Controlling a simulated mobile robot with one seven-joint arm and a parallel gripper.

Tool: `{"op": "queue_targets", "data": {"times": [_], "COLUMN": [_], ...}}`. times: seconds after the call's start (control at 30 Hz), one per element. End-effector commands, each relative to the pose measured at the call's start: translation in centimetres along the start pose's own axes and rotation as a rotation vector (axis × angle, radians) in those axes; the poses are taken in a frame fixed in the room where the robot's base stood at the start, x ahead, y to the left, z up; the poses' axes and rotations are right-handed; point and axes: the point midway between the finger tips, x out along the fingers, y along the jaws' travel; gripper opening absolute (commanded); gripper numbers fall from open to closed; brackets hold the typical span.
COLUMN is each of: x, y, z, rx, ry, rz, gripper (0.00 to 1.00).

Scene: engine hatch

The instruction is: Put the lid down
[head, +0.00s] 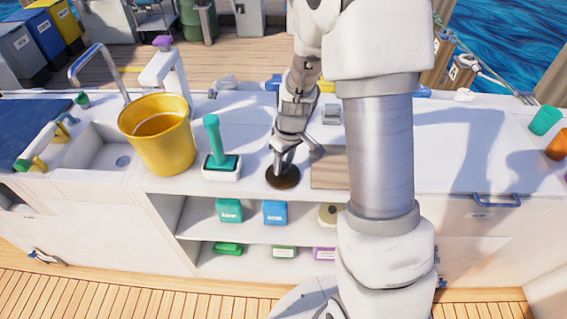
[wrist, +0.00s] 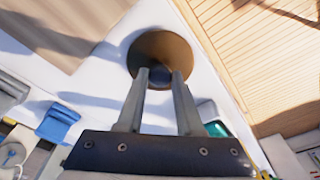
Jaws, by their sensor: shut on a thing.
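The lid (head: 283,180) is a round, dark brown disc at the front edge of the white counter, left of the wooden board. My gripper (head: 284,164) is directly above it, pointing down. In the wrist view the lid (wrist: 150,48) lies just past my fingertips (wrist: 160,74), with its dark knob between the two fingers. The gripper is shut on that knob. The lid looks roughly level and close to the counter top; I cannot tell whether it touches it.
A wooden board (head: 328,168) lies right of the lid, partly behind my arm. A green-handled brush in a white holder (head: 221,162) and a yellow bucket (head: 160,148) stand to the left. Open shelves (head: 190,222) with several small boxes are below.

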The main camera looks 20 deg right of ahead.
Motion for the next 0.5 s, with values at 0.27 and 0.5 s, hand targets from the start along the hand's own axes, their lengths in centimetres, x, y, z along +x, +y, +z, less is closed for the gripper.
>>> {"op": "queue_targets", "data": {"times": [0.27, 0.5], "x": [0.28, 0.27], "y": [0.01, 0.01], "z": [0.04, 0.04], "rx": [0.000, 0.000], "ry": [0.000, 0.000], "rz": [0.000, 0.000], "gripper": [0.60, 0.65]}}
